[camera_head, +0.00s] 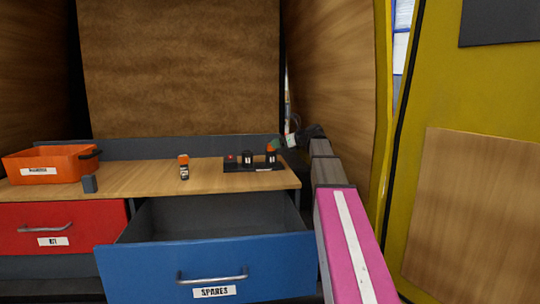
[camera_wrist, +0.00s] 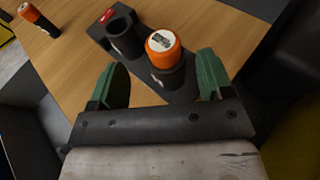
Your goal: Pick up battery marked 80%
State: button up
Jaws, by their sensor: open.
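A battery with an orange top (camera_wrist: 162,41) sits in the near socket of a black holder (camera_wrist: 182,88). A pale label with dark marks is on its top, too small to read. My gripper (camera_wrist: 160,61) is open, its green fingers on either side of this battery and apart from it. In the head view my gripper (camera_head: 285,144) is at the right end of the holder (camera_head: 250,167). A second orange-topped battery (camera_head: 184,167) stands upright on the bench, left of the holder; it also shows in the wrist view (camera_wrist: 36,17). Its mark is not readable.
An orange bin (camera_head: 50,170) stands at the bench's left, with a small grey block (camera_head: 90,184) beside it. The blue drawer (camera_head: 210,262) is pulled open below the bench; the red drawer (camera_head: 60,222) looks shut. A wooden wall (camera_head: 335,80) is close on the right.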

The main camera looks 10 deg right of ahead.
aim_at(268, 145)
jog(key=x, duration=0.7)
jog(key=shift+w+a+f, duration=0.15)
jog(key=shift+w+f, duration=0.05)
jog(key=shift+w, duration=0.2)
jog(key=c, duration=1.1)
